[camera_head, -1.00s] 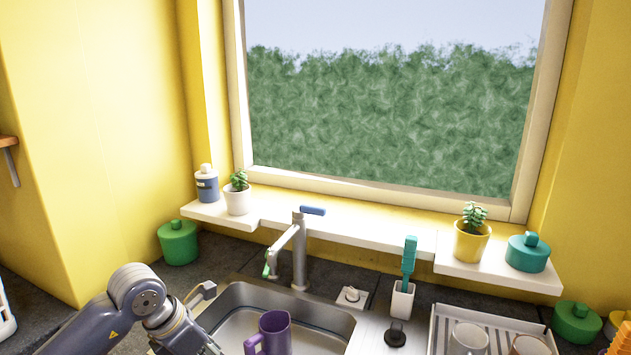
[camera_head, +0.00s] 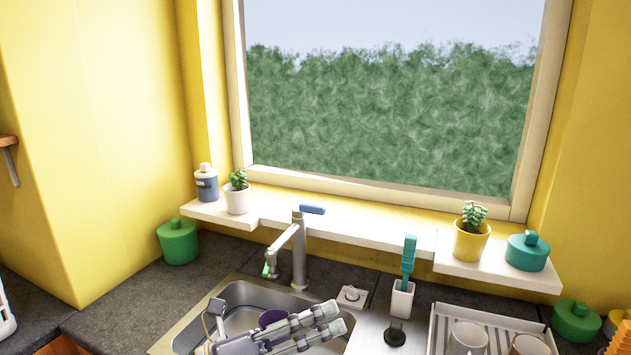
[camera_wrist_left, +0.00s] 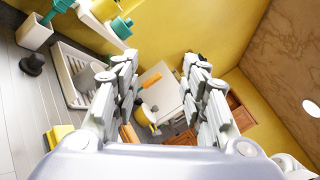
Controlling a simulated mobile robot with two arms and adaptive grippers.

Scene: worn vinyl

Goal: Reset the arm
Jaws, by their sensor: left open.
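My left gripper (camera_head: 335,320) reaches over the sink at the bottom of the head view, its fingers pointing right. In the left wrist view its two fingers (camera_wrist_left: 160,90) stand wide apart with nothing between them. A purple mug (camera_head: 272,318) stands in the sink (camera_head: 195,325), partly hidden behind the gripper. I cannot tell from these views whether the gripper touches the mug. My right gripper is not in view.
A faucet (camera_head: 299,255) rises behind the sink. A brush holder (camera_head: 402,300) with a teal brush stands to its right. A dish rack (camera_head: 440,325) holds mugs farther right. A windowsill (camera_head: 350,232) carries potted plants and jars.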

